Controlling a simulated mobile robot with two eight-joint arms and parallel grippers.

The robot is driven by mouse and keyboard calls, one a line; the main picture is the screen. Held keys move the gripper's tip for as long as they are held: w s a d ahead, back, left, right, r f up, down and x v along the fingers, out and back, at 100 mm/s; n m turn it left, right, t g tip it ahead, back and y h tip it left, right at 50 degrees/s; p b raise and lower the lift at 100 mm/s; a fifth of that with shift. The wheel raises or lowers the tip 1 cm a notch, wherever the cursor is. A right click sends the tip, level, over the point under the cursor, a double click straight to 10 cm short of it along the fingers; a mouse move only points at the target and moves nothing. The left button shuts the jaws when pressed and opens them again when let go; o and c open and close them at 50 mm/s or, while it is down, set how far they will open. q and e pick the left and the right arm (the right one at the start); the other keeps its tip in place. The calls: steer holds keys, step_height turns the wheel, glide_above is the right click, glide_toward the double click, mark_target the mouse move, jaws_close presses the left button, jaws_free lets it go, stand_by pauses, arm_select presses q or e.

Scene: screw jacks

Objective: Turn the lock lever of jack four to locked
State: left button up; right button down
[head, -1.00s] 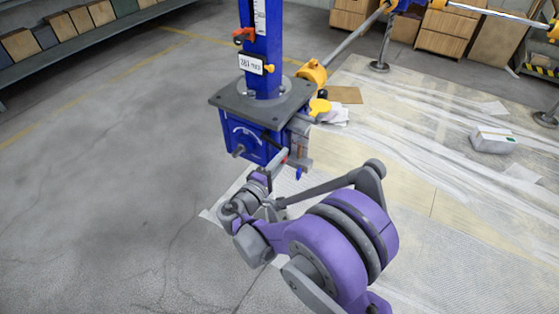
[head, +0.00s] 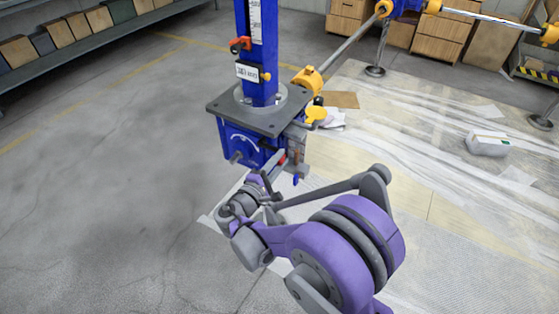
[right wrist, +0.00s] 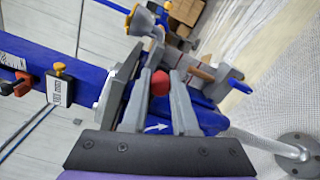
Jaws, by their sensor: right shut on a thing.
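The blue jack (head: 228,135) stands upright with a grey top plate (head: 238,118) and a curved white arrow on its housing. I cannot read a jack number. My right gripper (head: 280,160) reaches the housing's near right side from below. In the right wrist view, its two grey fingers (right wrist: 160,92) stand either side of a red knob (right wrist: 160,83), which looks like the lock lever's end, and are shut on it. The lever's shaft is mostly hidden by the fingers. A white arrow (right wrist: 157,127) shows on the blue housing between the fingers. My left gripper is not in view.
A blue column (head: 261,45) with a red clamp (head: 240,44) and a small display (head: 248,73) rises from the plate. A yellow joint (head: 308,79) and grey rod extend up right. A blue-tipped part (head: 295,180) hangs beside the gripper. Open floor lies left.

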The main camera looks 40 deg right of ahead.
steer(key=c, duration=0.7)
jaws_free()
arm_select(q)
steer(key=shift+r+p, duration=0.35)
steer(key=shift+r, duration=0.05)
arm_select(e)
steer(key=v, duration=1)
steer(key=shift+s+a, duration=0.15)
steer(key=shift+a, duration=0.2)
steer(key=s+d+f+m+g+y, duration=0.25)
steer(key=s+f+y, duration=0.35)
steer(key=s+y, duration=0.4)
steer(key=s+a+f+m+y, duration=0.2)
steer(key=s+a+m+y, duration=0.4)
steer(key=s+a, duration=0.35)
arm_select(q)
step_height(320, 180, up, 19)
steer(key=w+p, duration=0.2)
steer(key=p, duration=1.4)
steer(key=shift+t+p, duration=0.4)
arm_select(e)
step_height(320, 180, up, 19)
steer(key=w+t, duration=0.1)
steer(key=w, duration=0.1)
steer(key=shift+w+a+y, duration=0.25)
steer(key=shift+a+y, duration=0.05)
steer(key=shift+a, duration=0.05)
